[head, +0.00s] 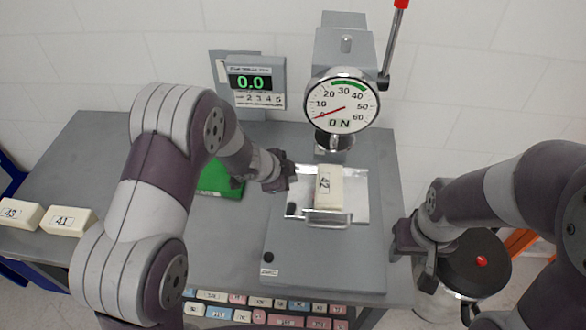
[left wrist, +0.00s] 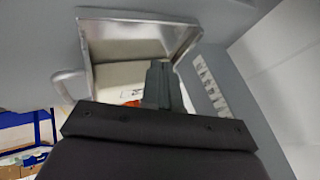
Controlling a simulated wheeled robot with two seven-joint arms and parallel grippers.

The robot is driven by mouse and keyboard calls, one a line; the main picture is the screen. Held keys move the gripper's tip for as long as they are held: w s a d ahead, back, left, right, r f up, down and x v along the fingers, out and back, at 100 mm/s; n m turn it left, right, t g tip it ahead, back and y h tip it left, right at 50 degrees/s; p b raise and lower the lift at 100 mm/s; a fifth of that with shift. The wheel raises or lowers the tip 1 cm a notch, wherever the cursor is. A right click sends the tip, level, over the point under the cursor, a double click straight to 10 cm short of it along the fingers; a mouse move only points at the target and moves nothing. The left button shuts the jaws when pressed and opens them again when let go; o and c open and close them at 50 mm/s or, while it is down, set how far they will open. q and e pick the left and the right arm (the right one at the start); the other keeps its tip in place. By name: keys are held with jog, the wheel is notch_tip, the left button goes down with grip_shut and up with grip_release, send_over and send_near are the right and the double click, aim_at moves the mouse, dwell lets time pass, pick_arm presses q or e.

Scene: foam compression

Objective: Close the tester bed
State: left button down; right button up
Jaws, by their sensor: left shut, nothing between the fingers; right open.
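The tester bed (head: 357,187) is a shiny metal tray with a front handle (head: 327,217), below and in front of the dial. A cream foam block (head: 329,187) marked 42 lies in the bed. My left gripper (head: 287,176) is shut and empty, beside the bed's left edge. In the left wrist view the bed (left wrist: 135,27) and its handle (left wrist: 68,84) show past the gripper (left wrist: 158,85). My right gripper (head: 418,258) is open, right of the tester base, away from the bed.
A digital display (head: 252,82) reads 0.0. Foam blocks marked 43 (head: 20,214) and 41 (head: 67,221) lie at the left. A green pad (head: 217,180) is partly behind my left arm. Key-like tiles (head: 262,307) line the front. A dark round-topped container (head: 468,262) stands right.

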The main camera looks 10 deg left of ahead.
aim_at(305, 171)
pick_arm(q)
jog(key=x, duration=0.6)
jog(key=shift+w+a, duration=0.1)
jog(key=w+p, duration=0.2)
jog(key=w, duration=0.1)
jog(key=shift+w+r+p, duration=0.1)
jog(key=shift+r+p, duration=0.2)
jog(key=shift+r, duration=0.05)
jog(key=shift+w+f, duration=0.15)
jog(key=shift+w, duration=0.15)
